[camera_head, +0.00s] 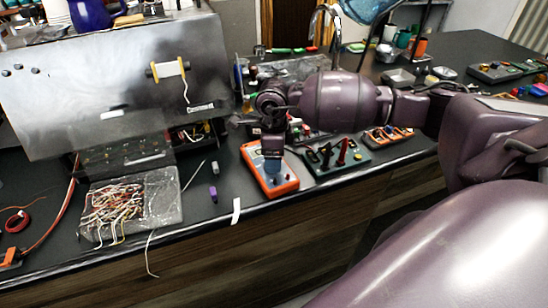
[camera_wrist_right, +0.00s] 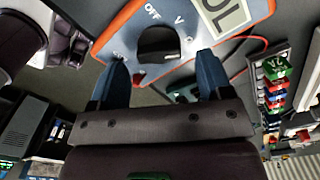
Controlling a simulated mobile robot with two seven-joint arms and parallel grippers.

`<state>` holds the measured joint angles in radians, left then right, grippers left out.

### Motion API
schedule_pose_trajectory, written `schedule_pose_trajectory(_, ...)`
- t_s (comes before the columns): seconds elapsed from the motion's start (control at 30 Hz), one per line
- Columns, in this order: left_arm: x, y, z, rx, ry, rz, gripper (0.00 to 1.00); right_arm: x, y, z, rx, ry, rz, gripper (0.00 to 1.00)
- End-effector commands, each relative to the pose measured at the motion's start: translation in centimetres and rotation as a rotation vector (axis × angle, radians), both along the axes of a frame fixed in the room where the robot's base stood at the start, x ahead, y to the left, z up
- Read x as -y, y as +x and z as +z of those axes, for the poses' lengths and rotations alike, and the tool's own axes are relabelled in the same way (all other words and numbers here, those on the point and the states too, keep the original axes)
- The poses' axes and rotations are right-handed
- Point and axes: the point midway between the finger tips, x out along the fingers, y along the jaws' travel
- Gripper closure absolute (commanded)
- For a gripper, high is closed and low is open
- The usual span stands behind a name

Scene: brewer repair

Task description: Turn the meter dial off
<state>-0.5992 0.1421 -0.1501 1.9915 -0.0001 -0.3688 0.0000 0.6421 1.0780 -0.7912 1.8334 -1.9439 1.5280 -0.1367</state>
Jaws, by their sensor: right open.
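The orange meter (camera_head: 287,186) with a blue-grey face lies on the dark bench near its front edge. In the right wrist view the meter (camera_wrist_right: 125,30) shows an OFF mark, a V mark and a display (camera_wrist_right: 222,14) reading OL. Its dark round dial (camera_wrist_right: 158,42) sits below these marks; its pointing direction is unclear. My right gripper (camera_head: 272,162) is over the meter, fingers down, and hides part of its face. In the wrist view the blue fingers of this gripper (camera_wrist_right: 163,64) are open, spread either side of the dial, with nothing held. My left gripper is not in view.
A green box with posts (camera_head: 338,158) stands right of the meter, with another orange device (camera_head: 388,137) beyond. A large metal panel (camera_head: 115,85) and a tray of tangled wires (camera_head: 165,200) are at left. Small purple and grey pieces lie left of the meter.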

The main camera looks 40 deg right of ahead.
Motion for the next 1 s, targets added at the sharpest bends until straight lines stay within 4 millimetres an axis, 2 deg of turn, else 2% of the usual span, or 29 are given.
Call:
schedule_pose_trajectory(0.2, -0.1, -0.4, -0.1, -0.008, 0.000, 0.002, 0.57, 0.0, 0.0, -1.4, 0.000, 0.000, -0.001, 0.28)
schedule_pose_trajectory(0.5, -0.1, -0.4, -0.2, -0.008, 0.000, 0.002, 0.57, 0.0, 0.0, -1.5, 0.000, 0.000, 0.000, 0.28)
schedule_pose_trajectory(0.83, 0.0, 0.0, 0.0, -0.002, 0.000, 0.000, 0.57, 0.0, 0.0, -1.5, 0.000, 0.000, 0.000, 0.77)
schedule_pose_trajectory(1.0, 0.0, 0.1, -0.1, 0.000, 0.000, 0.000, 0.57, 0.0, 0.0, -1.5, 0.000, 0.000, 0.008, 0.77)
